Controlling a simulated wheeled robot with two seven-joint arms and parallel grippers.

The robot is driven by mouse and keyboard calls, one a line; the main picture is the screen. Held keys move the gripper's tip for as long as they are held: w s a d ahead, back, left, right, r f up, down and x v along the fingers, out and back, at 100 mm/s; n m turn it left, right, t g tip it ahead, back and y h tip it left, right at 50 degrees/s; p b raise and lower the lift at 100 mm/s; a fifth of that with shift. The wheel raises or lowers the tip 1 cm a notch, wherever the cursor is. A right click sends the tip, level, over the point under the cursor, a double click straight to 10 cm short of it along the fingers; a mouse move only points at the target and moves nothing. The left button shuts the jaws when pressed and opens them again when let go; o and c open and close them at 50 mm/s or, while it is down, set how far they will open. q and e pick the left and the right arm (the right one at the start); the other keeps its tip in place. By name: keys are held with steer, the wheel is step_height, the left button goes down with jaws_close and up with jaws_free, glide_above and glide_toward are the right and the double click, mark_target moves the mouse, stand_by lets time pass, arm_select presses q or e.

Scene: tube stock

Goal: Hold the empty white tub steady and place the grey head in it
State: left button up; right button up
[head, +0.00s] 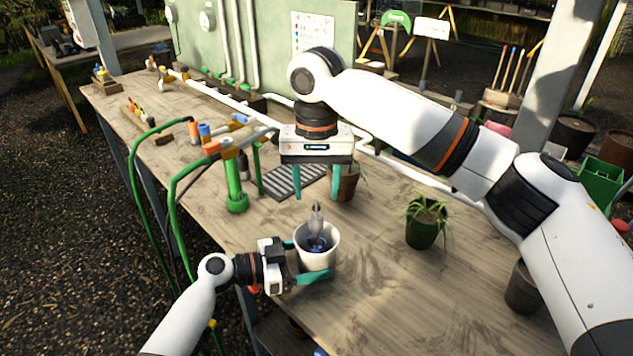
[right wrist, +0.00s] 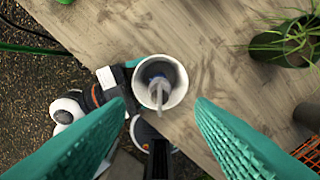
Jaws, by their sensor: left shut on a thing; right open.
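The white tub (head: 317,262) stands upright near the front edge of the wooden table. My left gripper (head: 310,268) is shut on the tub, with its teal fingers around the sides. The grey head (head: 316,218) is inside the tub, its narrow end sticking up above the rim; a dark blue part shows below it. In the right wrist view the grey head (right wrist: 158,90) lies within the round opening of the tub (right wrist: 178,70). My right gripper (head: 316,192) is open and empty above the tub, its fingers apart from the head. The tub's bottom is hidden.
A potted plant (head: 426,222) stands to the right of the tub, and a brown pot (head: 345,182) behind it. A green stand (head: 236,200) with hoses is at the left.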

arm_select(q)
steer(key=o, duration=0.8)
steer(key=shift+o, duration=0.2)
